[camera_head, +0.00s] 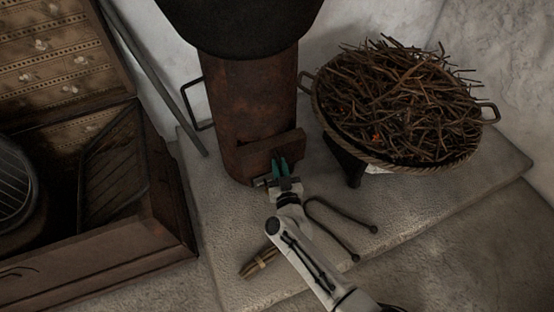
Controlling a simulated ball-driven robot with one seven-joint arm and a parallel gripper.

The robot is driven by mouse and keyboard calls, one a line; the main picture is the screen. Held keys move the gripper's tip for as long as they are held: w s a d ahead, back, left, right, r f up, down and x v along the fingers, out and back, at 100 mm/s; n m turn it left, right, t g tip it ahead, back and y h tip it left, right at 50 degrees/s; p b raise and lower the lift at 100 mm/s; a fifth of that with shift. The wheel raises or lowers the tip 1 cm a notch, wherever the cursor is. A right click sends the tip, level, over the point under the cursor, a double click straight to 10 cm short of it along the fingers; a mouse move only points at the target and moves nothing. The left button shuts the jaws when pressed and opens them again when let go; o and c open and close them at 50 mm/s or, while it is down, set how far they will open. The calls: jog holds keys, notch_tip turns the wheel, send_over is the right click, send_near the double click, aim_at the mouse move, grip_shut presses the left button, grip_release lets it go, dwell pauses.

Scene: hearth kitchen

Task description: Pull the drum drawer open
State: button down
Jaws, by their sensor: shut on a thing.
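The rusty brown drum (247,98) stands upright on the pale hearth slab, with a dark pot covering its top. The drum drawer (262,154) is a rusty panel low on the drum's front right side. How far it stands out is hard to tell. My gripper (281,166), with green fingers, reaches in from below and is shut at the front of the drawer. The part between the fingers is hidden, and it appears to be the drawer's front or handle.
A basket of twigs (398,100) stands on legs to the right. Black tongs (342,230) and a tied stick bundle (259,263) lie on the slab (408,212) near my arm. An open wooden chest (160,215) fills the left. A rod (163,87) leans behind.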

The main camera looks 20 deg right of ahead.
jog(key=s+p, duration=0.6)
jog(key=s, duration=1.4)
jog(key=shift+s, duration=0.35)
jog(key=c, duration=1.3)
grip_release()
jog(key=s, duration=0.3)
jog(key=s+a+p, duration=0.1)
jog(key=s, duration=0.3)
jog(key=s+a, duration=0.1)
jog(key=s, duration=0.2)
jog(key=shift+s+a, duration=0.1)
jog(key=shift+s, duration=0.2)
